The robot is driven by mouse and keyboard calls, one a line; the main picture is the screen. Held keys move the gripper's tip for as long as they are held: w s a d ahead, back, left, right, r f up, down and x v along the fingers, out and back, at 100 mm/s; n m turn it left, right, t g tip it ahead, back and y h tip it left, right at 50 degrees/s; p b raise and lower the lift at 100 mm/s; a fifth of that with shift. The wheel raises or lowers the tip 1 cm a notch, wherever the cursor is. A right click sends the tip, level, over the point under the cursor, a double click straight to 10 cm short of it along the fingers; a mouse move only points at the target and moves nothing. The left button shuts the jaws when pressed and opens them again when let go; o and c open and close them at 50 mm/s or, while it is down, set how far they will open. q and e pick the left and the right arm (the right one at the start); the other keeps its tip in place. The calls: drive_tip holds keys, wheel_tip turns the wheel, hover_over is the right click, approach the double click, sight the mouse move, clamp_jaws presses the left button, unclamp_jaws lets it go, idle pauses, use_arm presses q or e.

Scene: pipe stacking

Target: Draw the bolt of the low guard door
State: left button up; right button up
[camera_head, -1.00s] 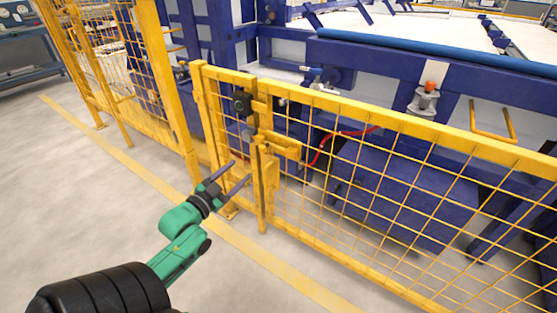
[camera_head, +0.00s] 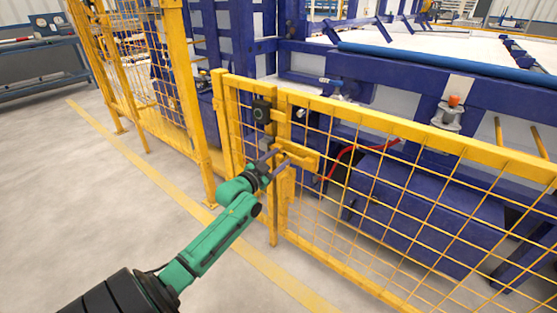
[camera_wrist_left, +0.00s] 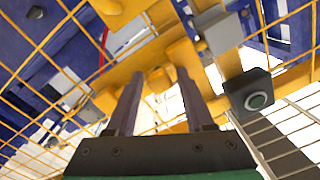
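The low guard door (camera_head: 375,190) is a yellow frame with yellow mesh. Its yellow bolt (camera_head: 304,156) lies near the top of the door's left end, beside the post. My left gripper (camera_head: 280,155) is at the bolt's left end, its two dark fingers pointing at it. In the left wrist view my left gripper (camera_wrist_left: 158,75) has its fingers clearly apart, with yellow bolt parts (camera_wrist_left: 157,82) showing between and beyond them. I cannot tell whether they touch. My right gripper is not in view.
A black box with a round button (camera_head: 262,110) sits on the door post just above the gripper; it also shows right of the fingers in the left wrist view (camera_wrist_left: 252,95). Blue machinery (camera_head: 425,200) stands behind the mesh. Open floor (camera_head: 120,205) lies left of the fence.

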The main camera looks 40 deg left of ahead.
use_arm(q)
clamp_jaws()
idle(1.2)
